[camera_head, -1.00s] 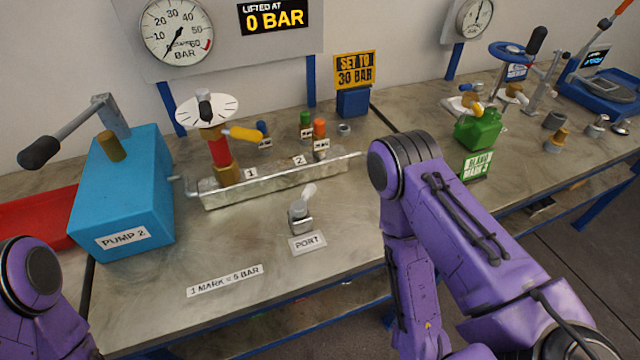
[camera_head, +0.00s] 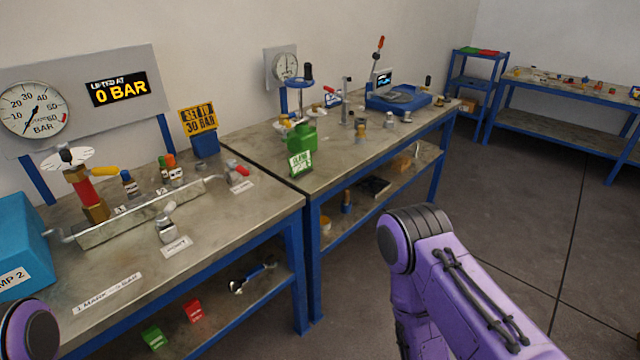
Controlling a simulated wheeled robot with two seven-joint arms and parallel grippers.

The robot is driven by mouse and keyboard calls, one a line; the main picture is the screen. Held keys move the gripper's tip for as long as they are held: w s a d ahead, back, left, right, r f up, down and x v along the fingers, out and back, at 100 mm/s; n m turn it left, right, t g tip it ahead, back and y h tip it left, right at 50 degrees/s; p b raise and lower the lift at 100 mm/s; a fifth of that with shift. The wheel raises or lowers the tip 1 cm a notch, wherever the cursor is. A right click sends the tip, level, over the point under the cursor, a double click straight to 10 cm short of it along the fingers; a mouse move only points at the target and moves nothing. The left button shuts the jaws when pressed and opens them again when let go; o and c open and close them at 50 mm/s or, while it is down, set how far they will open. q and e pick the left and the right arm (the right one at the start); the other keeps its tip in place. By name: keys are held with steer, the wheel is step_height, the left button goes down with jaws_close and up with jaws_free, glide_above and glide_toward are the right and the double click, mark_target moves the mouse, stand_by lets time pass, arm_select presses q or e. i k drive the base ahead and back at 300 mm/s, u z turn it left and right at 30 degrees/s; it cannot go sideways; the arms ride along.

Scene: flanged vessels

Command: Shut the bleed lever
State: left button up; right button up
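No label that I can read says bleed, so I cannot tell for sure which lever it is. A small valve with a red handle (camera_head: 242,170) sits at the right end of the near bench, beside a white label too small to read. A yellow lever (camera_head: 105,171) sticks out to the right from the red and brass valve column (camera_head: 88,196). A metal fitting with a pale lever tilted up (camera_head: 166,222) stands behind the PORT label. Both my grippers are out of view; only purple arm links show at the lower left and lower right.
The blue pump box (camera_head: 20,245) stands at the left. A metal manifold (camera_head: 140,215) runs across the near bench (camera_head: 240,215). The round gauge (camera_head: 33,110) is above, beside a 0 BAR display (camera_head: 118,88). Open floor lies right.

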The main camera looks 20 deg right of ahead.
mark_target(231, 163)
steer(key=z, duration=0.05)
steer(key=i, duration=0.6)
steer(key=u, duration=2.85)
steer(key=k, duration=0.85)
steer(key=z, duration=1.2)
